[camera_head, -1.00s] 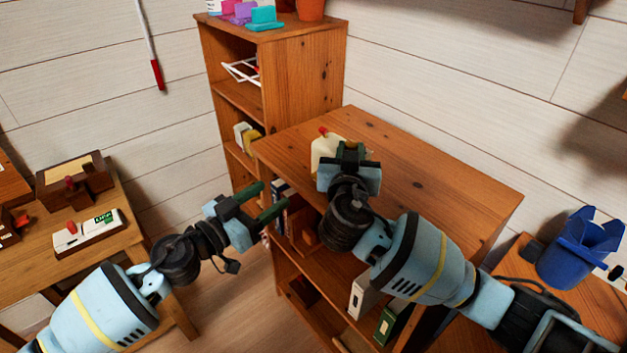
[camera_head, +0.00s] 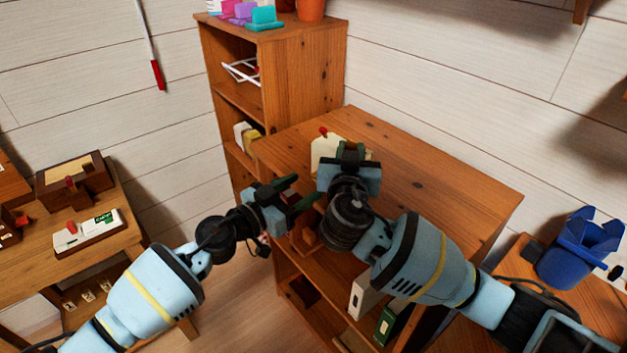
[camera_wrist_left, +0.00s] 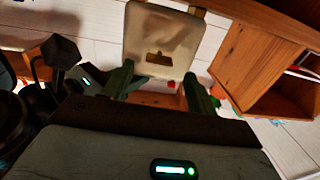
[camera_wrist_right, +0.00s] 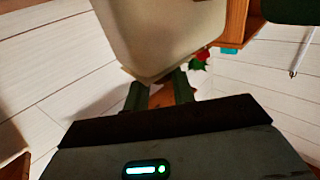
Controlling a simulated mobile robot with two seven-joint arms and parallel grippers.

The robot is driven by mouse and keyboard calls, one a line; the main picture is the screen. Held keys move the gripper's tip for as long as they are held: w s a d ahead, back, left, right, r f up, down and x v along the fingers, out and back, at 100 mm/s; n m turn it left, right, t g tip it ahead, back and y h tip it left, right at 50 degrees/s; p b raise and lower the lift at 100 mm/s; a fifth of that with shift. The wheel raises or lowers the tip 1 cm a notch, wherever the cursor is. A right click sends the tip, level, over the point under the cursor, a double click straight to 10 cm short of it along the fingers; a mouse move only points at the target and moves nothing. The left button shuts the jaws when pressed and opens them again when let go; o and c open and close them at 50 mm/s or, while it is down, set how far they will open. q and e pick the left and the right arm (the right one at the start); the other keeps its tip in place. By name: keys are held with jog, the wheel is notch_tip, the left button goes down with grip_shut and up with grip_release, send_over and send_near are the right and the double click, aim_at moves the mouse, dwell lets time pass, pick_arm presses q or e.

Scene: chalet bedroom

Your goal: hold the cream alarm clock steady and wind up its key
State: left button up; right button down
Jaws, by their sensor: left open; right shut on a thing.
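The cream alarm clock (camera_head: 324,152) stands on the top of the wooden cabinet, with a red part on its top. My right gripper (camera_head: 350,150) is shut on the clock and partly hides it. The clock fills the upper middle of the right wrist view (camera_wrist_right: 155,35), just beyond the fingers. My left gripper (camera_head: 305,190) is open and empty, to the left of the cabinet's front edge. In the left wrist view the clock (camera_wrist_left: 160,35) lies ahead of the open fingers, apart from them. A small dark brown shape shows on its facing side; I cannot tell whether it is the key.
The cabinet top (camera_head: 430,185) is clear to the right of the clock. A taller shelf (camera_head: 310,70) stands behind at the left. A small table (camera_head: 120,240) with boxes is at the far left, and a blue bin (camera_head: 580,255) is at the right.

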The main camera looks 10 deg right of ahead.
pick_arm(q)
jog(key=shift+x, duration=2.2)
jog(key=c, duration=1)
